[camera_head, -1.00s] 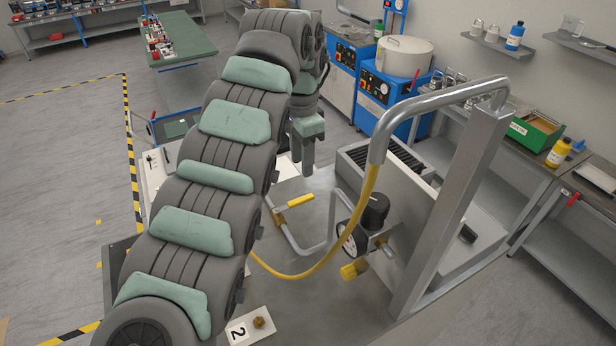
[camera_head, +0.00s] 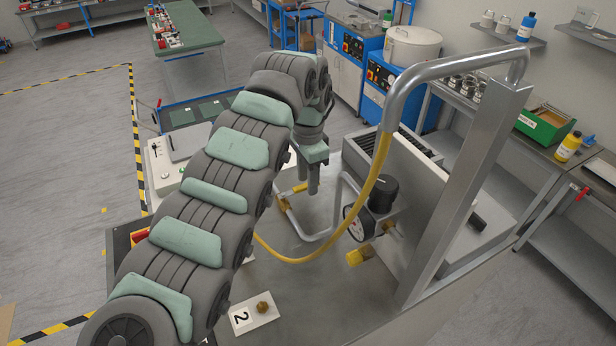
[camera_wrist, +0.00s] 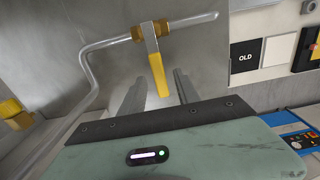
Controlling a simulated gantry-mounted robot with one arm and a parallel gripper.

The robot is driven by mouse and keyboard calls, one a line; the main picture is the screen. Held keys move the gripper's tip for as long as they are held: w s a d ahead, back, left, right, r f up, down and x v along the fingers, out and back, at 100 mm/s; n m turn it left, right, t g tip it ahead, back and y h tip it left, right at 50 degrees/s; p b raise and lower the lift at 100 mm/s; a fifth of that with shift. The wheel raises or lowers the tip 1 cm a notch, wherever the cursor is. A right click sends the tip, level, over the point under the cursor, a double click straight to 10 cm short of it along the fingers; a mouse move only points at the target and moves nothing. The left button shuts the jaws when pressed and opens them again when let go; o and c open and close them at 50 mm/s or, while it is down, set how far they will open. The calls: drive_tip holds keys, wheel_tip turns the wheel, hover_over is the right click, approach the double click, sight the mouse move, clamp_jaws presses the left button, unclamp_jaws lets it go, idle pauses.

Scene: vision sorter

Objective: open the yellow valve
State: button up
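The yellow valve is a yellow lever on a brass body, set on a bent grey pipe. In the wrist view the yellow lever (camera_wrist: 158,72) points down the picture from the brass body (camera_wrist: 151,30). My gripper (camera_wrist: 158,90) is open, and the lever's free end shows in the gap between its two fingers. I cannot tell how deep the lever sits between them; no contact is visible. In the head view my gripper (camera_head: 307,180) points down right beside the valve lever (camera_head: 299,188), partly covering it. The brass body (camera_head: 284,203) shows to its lower left.
A yellow hose (camera_head: 318,252) hangs in front of the pipe. A pressure gauge (camera_head: 358,222) and a yellow knob (camera_head: 359,256) stand to the right. A metal post (camera_head: 468,190) rises farther right. A plate marked 2 (camera_head: 241,318) lies on the bench near the front.

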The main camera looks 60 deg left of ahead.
drive_tip(key=shift+c, duration=0.5)
clamp_jaws()
idle(0.8)
